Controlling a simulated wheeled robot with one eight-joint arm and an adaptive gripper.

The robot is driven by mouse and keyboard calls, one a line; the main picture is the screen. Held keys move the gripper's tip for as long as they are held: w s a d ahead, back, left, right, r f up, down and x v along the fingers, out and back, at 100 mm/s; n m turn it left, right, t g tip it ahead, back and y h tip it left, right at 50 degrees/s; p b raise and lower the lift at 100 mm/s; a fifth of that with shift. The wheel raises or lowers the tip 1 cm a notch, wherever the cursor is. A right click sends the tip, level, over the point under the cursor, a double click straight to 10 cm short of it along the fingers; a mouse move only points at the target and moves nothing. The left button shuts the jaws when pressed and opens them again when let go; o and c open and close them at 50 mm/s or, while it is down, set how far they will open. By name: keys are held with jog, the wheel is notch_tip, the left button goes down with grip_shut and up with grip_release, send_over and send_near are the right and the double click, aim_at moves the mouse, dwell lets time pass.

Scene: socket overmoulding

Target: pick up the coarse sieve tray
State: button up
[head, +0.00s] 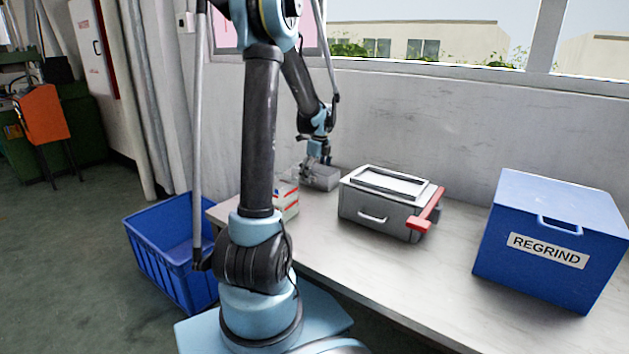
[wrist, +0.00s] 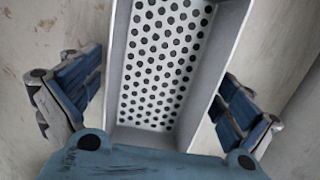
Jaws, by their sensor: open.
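The coarse sieve tray (wrist: 122,72) is a grey rectangular tray with a floor of large round holes. It fills the middle of the wrist view. In the head view it is the small grey box (head: 322,179) on the back of the bench, near the wall. My gripper (wrist: 158,98) is open, with one blue-padded finger on each side of the tray, apart from its long walls as far as I can see. In the head view my gripper (head: 318,160) is at the tray from above.
A grey box with a framed top and red handle (head: 385,204) stands to the right on the bench (head: 345,257). A blue REGRIND bin (head: 540,215) is further right. A white and red box (head: 287,198) is partly behind my arm. A blue crate (head: 165,250) is on the floor at left.

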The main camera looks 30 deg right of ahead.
jog(key=shift+c, duration=0.3)
jog(key=c, duration=1.1)
jog(key=shift+c, duration=0.2)
